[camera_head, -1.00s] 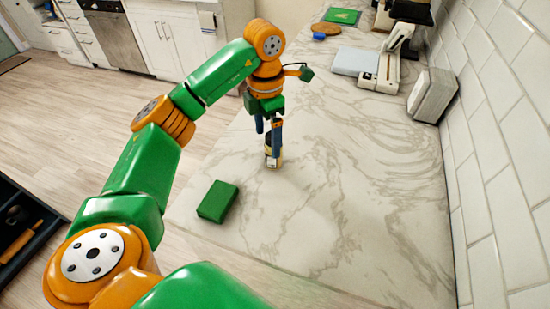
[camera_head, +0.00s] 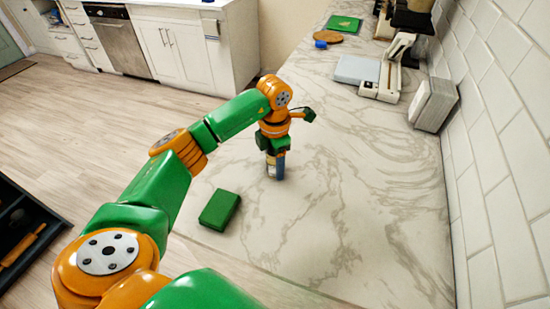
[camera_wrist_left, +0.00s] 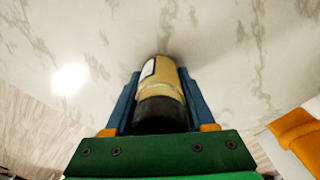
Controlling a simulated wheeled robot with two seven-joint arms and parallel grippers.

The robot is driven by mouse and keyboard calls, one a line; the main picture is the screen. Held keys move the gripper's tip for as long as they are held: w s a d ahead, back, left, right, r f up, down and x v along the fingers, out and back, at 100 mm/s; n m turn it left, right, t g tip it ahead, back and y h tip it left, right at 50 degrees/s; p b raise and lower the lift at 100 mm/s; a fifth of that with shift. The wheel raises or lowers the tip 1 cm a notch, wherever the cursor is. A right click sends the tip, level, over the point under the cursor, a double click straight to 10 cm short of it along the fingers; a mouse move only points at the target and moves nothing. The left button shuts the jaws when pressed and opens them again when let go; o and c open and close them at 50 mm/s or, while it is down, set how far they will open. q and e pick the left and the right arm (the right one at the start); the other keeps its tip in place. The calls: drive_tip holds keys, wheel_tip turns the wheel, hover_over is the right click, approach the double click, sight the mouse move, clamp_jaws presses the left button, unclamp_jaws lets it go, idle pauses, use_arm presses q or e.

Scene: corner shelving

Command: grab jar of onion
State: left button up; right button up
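The jar (camera_wrist_left: 165,80) shows in the left wrist view as a yellowish cylinder with a black lid end and a pale label; I cannot read the label. In the head view it is a small pale shape (camera_head: 271,170) at the counter, mostly hidden by my left gripper (camera_head: 276,168). The blue fingers of my left gripper (camera_wrist_left: 162,100) lie on both sides of the jar, very close to it. I cannot tell whether they press on it. The jar appears to stand on the marble counter. My right gripper is not in view.
A green box (camera_head: 219,209) lies on the marble counter (camera_head: 340,235) left of and nearer than the jar. A white scale-like device (camera_head: 390,78) and a grey box (camera_head: 433,104) stand farther back by the tiled wall. The counter right of the jar is clear.

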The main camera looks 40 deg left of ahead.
use_arm(q)
clamp_jaws()
